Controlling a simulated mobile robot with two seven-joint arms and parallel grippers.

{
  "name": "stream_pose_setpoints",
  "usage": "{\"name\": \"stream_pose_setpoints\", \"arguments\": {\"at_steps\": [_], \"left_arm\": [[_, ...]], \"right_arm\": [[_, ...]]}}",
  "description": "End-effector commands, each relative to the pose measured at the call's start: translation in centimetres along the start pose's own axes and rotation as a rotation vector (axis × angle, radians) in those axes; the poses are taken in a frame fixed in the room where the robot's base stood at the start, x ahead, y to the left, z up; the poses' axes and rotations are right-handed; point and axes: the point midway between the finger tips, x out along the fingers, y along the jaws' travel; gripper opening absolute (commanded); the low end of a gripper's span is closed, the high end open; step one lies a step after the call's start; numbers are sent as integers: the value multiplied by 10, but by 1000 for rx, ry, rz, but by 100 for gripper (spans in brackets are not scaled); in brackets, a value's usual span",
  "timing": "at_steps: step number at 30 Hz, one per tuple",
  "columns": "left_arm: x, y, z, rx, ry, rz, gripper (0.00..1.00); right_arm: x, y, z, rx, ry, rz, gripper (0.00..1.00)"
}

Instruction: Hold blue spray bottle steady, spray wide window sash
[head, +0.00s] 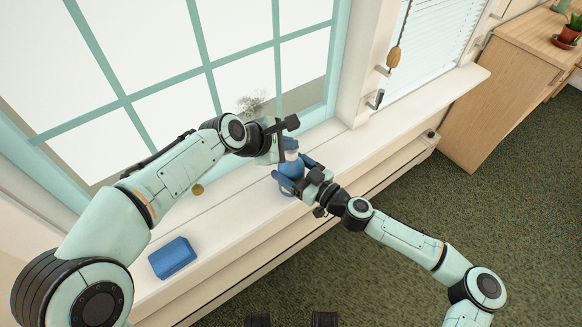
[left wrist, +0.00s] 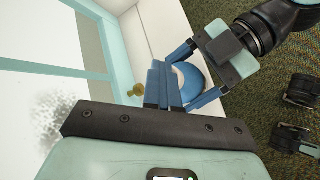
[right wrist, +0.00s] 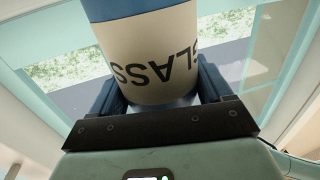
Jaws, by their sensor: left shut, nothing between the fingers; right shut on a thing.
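The blue spray bottle (head: 291,167) is held above the white sill, close to the window. In the right wrist view its cream label (right wrist: 150,65) reads "GLASS", upside down. My right gripper (head: 292,183) is shut around the bottle's body, one finger on each side. My left gripper (head: 287,144) is at the bottle's top; its fingers (left wrist: 163,82) are together with nothing between them. They hide much of the spray head, so I cannot tell whether they touch it. The wide window sash (head: 120,102) has teal bars, and a grey speckled patch (head: 252,103) shows on a lower pane.
A blue block (head: 172,257) lies on the sill (head: 232,217) at the left. A small brass knob (head: 198,189) is by the lower sash. A cord with a wooden pull (head: 393,57) hangs at the right window. A wooden cabinet (head: 500,90) stands right; green carpet (head: 400,270) is clear.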

Motion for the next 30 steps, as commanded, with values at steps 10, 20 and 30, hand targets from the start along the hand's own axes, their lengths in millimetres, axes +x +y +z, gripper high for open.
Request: {"name": "stream_pose_setpoints", "arguments": {"at_steps": [10,20,30], "left_arm": [[10,-13,-14,-8,25,-36,0],[5,-9,-10,-5,24,-35,0],[-19,11,10,-5,19,-29,0]], "right_arm": [[0,-4,-4,-7,9,-13,19],[0,-5,-5,-7,9,-14,19],[0,-3,-4,-5,8,-7,19]]}}
